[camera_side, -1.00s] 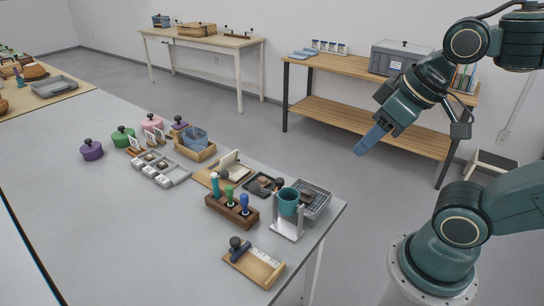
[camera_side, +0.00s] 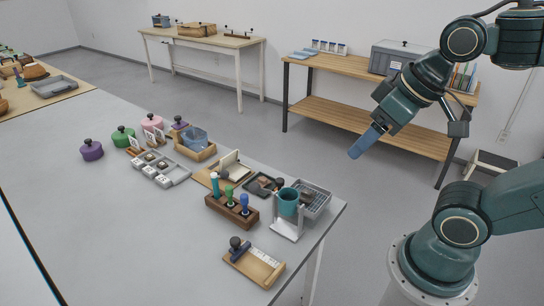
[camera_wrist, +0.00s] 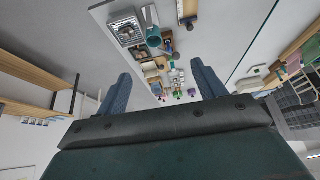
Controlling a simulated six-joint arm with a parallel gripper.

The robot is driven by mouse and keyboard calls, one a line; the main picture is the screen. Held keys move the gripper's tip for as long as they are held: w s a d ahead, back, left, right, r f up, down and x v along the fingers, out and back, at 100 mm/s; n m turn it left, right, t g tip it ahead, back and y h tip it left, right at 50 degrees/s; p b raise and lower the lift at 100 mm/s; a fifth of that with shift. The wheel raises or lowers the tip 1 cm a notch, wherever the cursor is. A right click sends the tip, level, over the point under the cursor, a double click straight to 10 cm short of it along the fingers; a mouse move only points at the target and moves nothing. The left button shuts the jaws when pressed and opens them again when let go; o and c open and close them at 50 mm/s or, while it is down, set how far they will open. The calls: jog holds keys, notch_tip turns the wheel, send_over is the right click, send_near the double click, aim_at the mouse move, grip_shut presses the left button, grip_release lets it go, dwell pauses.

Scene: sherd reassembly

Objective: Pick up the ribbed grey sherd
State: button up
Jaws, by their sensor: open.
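A grey compartment tray (camera_side: 160,168) with small sherds and white labels sits on the long table. Its pieces are too small for me to tell which one is the ribbed grey sherd. My gripper (camera_side: 364,143) hangs in the air at the right of the side view, well away from the tray and beyond the table's right edge. In the wrist view my gripper (camera_wrist: 162,88) shows two blue fingers spread wide apart with nothing between them. The table's items appear small and far off beyond them.
The table's left part (camera_side: 80,220) is bare.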

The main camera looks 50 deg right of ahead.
jog(key=w, duration=0.1)
jog(key=m+g+y, duration=0.2)
jog(key=m+g, duration=0.3)
jog(key=m, duration=0.8)
send_over(307, 192)
jog(key=s+a, duration=0.1)
notch_tip(307, 192, down, 11)
jog(key=w+d+f+m+y, duration=0.1)
jog(key=d+f+m, duration=0.3)
jog(key=f, duration=0.3)
jog(key=shift+w+d+f+g, duration=0.15)
jog(key=shift+d+f+g, duration=0.25)
jog(key=shift+d, duration=0.45)
jog(key=shift+a+x, duration=0.2)
jog(key=shift+x, duration=4.05)
jog(key=shift+a+x, duration=0.1)
jog(key=shift+x, duration=1.15)
jog(key=shift+a+x, duration=0.15)
jog(key=shift+x, duration=1.15)
